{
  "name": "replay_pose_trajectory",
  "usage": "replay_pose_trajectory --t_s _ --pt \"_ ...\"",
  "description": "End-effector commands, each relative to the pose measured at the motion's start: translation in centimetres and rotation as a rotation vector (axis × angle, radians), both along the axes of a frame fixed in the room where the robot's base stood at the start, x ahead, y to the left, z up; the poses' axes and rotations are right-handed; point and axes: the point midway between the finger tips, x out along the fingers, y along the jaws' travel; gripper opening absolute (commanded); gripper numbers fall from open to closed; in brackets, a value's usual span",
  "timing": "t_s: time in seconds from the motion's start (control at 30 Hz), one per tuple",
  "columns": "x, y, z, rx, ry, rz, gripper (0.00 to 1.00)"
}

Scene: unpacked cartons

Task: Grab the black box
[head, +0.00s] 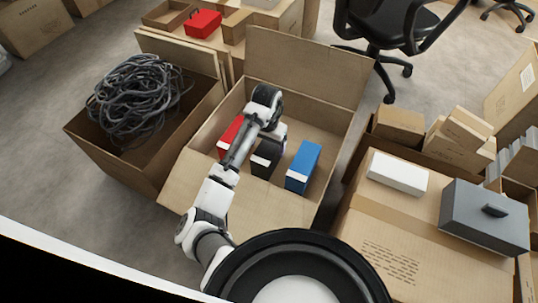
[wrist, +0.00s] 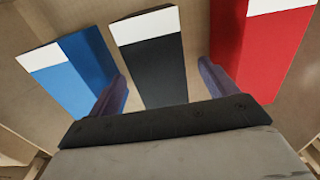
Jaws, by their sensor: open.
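The black box (wrist: 155,68) with a white end stands in the middle of a row inside an open carton (head: 240,203). In the head view the black box (head: 262,162) is partly covered by my arm. My gripper (wrist: 165,85) is open, with one finger on each side of the black box in the wrist view. I cannot tell whether the fingers touch it. In the wrist view a blue box (wrist: 75,70) lies to the left and a red box (wrist: 268,45) to the right. In the head view the blue box (head: 303,165) is right and the red box (head: 231,135) left.
A carton full of dark cables (head: 135,95) stands left of the open carton. On the right, a closed carton (head: 390,245) bears a white box (head: 398,173) and a grey case (head: 485,217). The open carton's walls and flaps surround my gripper. A black office chair (head: 385,30) stands behind.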

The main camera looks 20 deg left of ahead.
Motion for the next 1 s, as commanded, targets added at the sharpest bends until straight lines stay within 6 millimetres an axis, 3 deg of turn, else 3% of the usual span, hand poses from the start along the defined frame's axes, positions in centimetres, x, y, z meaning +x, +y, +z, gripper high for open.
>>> replay_pose_trajectory --t_s 0.17,0.43,0.73,1.0 --pt "0.2 -0.1 -1.3 0.001 0.001 0.000 0.85" --pt "0.9 -0.3 -5.1 0.001 0.001 0.001 0.85" --pt "0.9 -0.4 -5.6 0.001 -0.001 0.000 0.85" --pt "0.9 -0.4 -5.6 0.001 -0.001 0.000 0.52"
